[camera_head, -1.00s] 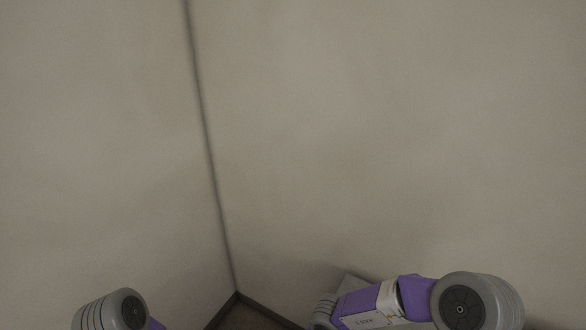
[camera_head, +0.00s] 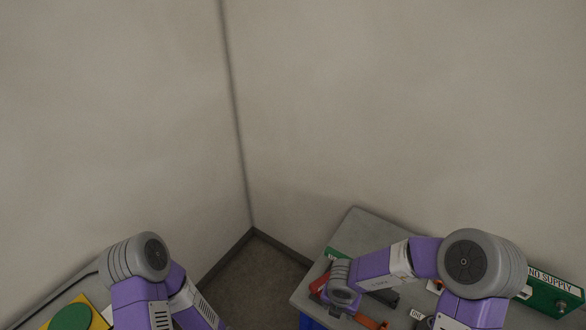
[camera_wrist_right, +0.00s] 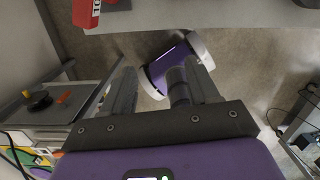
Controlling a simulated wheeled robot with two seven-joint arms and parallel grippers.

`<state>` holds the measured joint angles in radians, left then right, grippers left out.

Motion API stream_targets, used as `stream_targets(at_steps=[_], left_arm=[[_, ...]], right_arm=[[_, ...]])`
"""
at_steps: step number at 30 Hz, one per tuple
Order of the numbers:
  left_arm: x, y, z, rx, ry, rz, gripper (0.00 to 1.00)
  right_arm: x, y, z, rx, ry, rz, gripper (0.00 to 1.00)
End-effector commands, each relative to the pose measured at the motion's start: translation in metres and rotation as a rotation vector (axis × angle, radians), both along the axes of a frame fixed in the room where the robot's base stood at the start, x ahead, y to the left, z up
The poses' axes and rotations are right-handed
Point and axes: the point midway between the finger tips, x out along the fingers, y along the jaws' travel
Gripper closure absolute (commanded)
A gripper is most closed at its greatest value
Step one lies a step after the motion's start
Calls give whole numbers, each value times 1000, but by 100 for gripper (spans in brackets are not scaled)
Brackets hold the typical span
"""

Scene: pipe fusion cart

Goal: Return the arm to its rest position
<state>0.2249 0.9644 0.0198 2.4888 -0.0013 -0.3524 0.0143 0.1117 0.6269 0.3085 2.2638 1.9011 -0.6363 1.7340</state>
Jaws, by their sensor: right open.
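My right gripper (camera_wrist_right: 160,78) is open and empty in the right wrist view, its two grey fingers spread apart above the floor. In the head view my right arm (camera_head: 390,265) reaches over the grey table at the right; its gripper cannot be made out there. My left arm (camera_head: 140,265) shows at the lower left of the head view, bent downward, and its gripper is outside the picture.
The grey table (camera_head: 355,225) at right carries a green box (camera_head: 555,293) and several red, dark and orange items. A yellow board with a green disc (camera_head: 70,317) lies at lower left. A red box (camera_wrist_right: 86,12) shows in the wrist view. Walls meet behind.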

Motion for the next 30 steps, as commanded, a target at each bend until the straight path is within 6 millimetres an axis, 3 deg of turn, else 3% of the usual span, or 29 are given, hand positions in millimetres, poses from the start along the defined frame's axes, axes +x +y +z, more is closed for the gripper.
stream_targets(at_steps=[5, 14, 21, 27, 28, 30], left_arm=[[-1, 0, 0, 0, 2, -1, 57], [-1, 0, 0, 0, 2, -1, 57], [-1, 0, 0, 0, 2, -1, 57], [-1, 0, 0, 0, 2, -1, 57], [-1, 0, 0, 0, 2, -1, 57], [-1, 0, 0, 0, 2, -1, 57]], right_arm=[[2, -11, -21, -56, -26, 392, 40], [-9, -12, -70, -162, -81, 1471, 40], [-47, 6, -103, -206, -188, 2385, 40], [-92, 23, -119, -232, -376, 3028, 40], [-99, 25, -121, 235, 411, -3097, 40], [-116, 30, -124, 221, 448, -2886, 40]])
